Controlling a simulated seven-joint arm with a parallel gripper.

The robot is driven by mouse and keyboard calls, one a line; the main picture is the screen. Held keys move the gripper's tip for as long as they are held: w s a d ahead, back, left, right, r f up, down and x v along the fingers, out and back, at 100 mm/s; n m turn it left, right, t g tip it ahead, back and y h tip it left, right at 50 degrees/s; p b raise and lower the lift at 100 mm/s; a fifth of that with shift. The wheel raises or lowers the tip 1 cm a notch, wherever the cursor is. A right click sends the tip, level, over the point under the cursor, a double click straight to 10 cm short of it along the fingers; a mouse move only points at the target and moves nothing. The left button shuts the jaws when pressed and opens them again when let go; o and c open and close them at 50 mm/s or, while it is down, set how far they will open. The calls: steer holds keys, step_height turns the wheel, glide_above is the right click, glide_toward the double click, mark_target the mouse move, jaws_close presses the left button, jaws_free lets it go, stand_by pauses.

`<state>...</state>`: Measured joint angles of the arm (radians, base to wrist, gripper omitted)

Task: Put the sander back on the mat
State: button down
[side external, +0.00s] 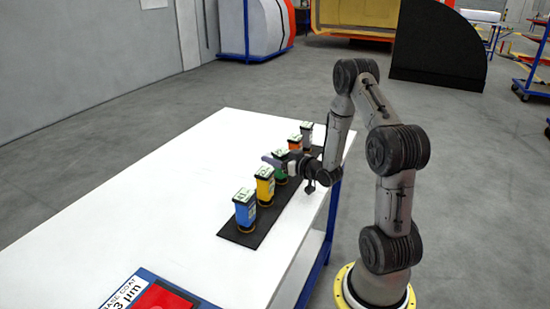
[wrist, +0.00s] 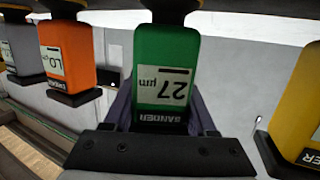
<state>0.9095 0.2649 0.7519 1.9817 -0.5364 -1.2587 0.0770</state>
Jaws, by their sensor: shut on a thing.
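The black mat (side external: 262,222) lies along the right side of the white table. The green sander (side external: 281,170), marked 27 µm, is in line with the row of sanders over the mat. My gripper (side external: 276,164) is shut on the green sander, from the arm's side. In the wrist view the green sander (wrist: 167,75) appears upside down between the purple-grey fingers of my gripper (wrist: 165,105). It looks upright in the side view. I cannot tell whether its base touches the mat.
Blue (side external: 245,208) and yellow (side external: 265,186) sanders stand nearer the camera; orange (side external: 295,142) and grey (side external: 307,133) ones stand beyond. Neighbours are close on both sides. The table (side external: 165,195) left of the mat is mostly clear. A red pad (side external: 160,299) lies at the front.

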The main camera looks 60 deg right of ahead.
steer(key=shift+c, duration=1)
jaws_free()
steer(key=shift+f, duration=0.15)
steer(key=shift+r, duration=0.25)
steer(key=v, duration=0.7)
steer(key=shift+s+a, duration=0.1)
steer(key=shift+s, duration=0.15)
steer(key=shift+w+g, duration=0.1)
steer(key=shift+g, duration=0.2)
